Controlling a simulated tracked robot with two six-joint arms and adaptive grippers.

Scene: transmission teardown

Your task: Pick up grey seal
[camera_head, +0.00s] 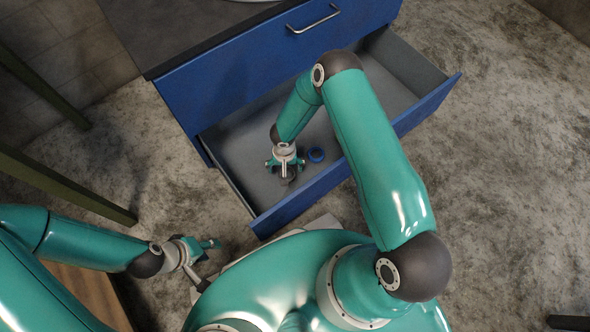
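My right gripper (287,174) points down inside the open drawer (240,142), seen from above in the head view. A small dark grey piece (288,181) shows right at its fingertips, low over the drawer floor. It may be the grey seal, but the gripper hides most of it. I cannot tell whether the fingers are closed on it. My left gripper (208,262) is outside the drawer, at lower left, with its fingers apart and nothing visible between them.
The drawer belongs to a blue cabinet (235,82) with a metal handle. The drawer walls stand around the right gripper. The right part of the drawer looks empty.

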